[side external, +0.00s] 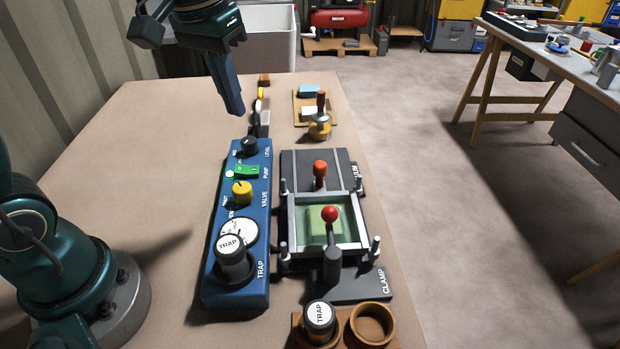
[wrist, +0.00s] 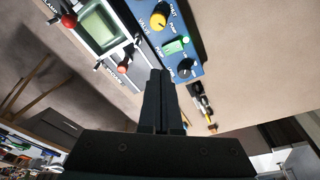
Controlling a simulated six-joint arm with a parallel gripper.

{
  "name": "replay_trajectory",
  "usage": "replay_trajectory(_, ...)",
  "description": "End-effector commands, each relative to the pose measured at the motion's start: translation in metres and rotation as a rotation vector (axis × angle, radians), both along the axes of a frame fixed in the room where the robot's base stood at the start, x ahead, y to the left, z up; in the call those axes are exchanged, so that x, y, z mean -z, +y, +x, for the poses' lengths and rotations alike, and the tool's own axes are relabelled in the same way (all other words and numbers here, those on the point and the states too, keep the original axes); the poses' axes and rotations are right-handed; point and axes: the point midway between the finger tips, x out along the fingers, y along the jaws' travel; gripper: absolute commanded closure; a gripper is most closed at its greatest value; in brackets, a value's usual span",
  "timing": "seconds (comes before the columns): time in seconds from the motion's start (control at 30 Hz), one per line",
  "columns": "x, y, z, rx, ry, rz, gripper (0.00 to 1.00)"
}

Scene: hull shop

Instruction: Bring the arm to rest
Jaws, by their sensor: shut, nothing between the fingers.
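My gripper (side external: 236,108) is shut and empty. It hangs above the table near the far end of the blue control panel (side external: 213,286). In the wrist view the closed fingers (wrist: 158,75) point toward the panel (wrist: 207,57), with nothing between them. The panel carries a dark knob, a green pump switch (side external: 246,171), a yellow valve knob (side external: 242,192), a white gauge and a black canister labelled TRAP (side external: 232,262). Right of it is the clamp fixture (side external: 292,166) with a framed pale green window (side external: 317,222) and two red-knobbed levers.
A second TRAP canister (side external: 319,321) and an empty brown ring (side external: 372,324) stand at the near edge. A small tray (side external: 301,121) and several small tools lie past the panel. The table's (side external: 125,150) left side is clear. A workbench (side external: 560,60) stands across the floor.

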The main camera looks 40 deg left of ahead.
Motion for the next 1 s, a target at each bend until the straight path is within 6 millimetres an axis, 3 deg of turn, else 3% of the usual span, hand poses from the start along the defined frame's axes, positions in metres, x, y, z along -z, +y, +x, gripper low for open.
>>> replay_trajectory(0.1,-0.014,-0.01,-0.027,0.035,-0.075,0.009,1.0)
replay_trajectory(0.27,-0.018,-0.019,-0.062,0.083,-0.168,0.02,1.0)
replay_trajectory(0.53,0.008,-0.029,-0.113,0.158,-0.287,0.036,1.0)
replay_trajectory(0.77,0.035,-0.03,-0.127,0.184,-0.286,0.042,1.0)
replay_trajectory(1.0,0.034,-0.03,-0.124,0.191,-0.3,0.046,1.0)
